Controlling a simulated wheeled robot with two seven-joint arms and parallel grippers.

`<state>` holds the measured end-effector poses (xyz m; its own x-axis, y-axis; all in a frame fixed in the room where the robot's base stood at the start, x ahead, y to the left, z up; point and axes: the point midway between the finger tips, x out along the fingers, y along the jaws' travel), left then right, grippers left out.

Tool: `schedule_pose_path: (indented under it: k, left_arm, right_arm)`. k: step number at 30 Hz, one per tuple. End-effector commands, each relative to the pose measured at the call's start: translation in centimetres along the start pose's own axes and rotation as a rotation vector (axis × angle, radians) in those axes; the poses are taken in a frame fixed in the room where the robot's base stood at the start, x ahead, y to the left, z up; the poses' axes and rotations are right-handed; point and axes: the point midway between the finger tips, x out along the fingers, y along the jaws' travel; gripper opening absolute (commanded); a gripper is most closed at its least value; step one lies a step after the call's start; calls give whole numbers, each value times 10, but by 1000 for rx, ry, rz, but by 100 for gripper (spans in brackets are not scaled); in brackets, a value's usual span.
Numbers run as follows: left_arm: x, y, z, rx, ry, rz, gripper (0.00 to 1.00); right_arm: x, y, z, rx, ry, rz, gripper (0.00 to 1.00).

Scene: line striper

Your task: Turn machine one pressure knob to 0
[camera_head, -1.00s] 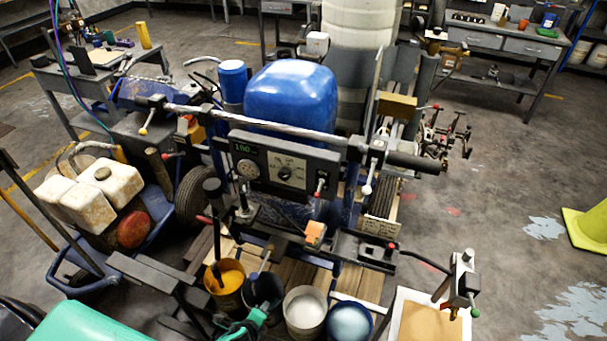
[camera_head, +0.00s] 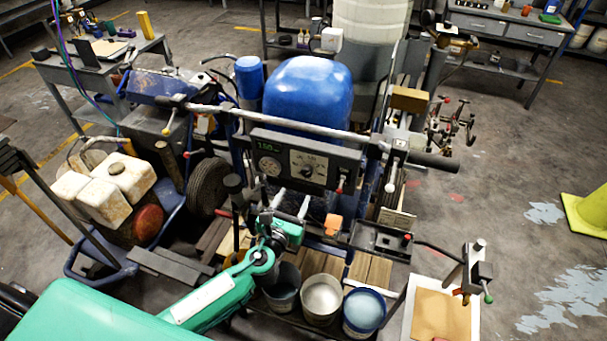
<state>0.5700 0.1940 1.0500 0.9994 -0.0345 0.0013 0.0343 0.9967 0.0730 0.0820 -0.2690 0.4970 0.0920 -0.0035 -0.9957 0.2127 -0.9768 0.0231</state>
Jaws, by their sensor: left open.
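The line striper stands in the middle with a dark control panel (camera_head: 335,183) below its long grey handlebar. The display digits are too small to read surely. My left gripper (camera_head: 288,205) is in front of and below the panel, its fingers apart and pointing up toward it. It is empty and looks apart from the knob. My right gripper is not in view.
An orange block (camera_head: 332,225) sits right of the gripper. A red-tipped lever (camera_head: 340,188) hangs at the panel's right. The handlebar (camera_head: 270,122) crosses above. A blue tank (camera_head: 308,95) stands behind.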

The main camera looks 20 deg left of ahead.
Motion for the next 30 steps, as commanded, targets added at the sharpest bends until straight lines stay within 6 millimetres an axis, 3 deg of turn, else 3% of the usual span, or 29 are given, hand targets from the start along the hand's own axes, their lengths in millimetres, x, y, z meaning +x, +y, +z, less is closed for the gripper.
schedule_pose_path:
  k: [6,12,18,27,30]
  left_arm:
    - [45,0,3,-1,-1,1,52]
    - [74,0,1,-1,0,1,52]
    - [87,0,0,-3,1,0,52]
    - [88,0,-1,-3,2,0,52]
    - [88,0,-1,-3,1,0,32]
  right_arm:
    - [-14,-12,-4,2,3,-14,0]
    - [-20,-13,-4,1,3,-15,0]
    - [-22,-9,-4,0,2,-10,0]
    - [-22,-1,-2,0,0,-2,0]
    - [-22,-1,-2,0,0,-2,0]
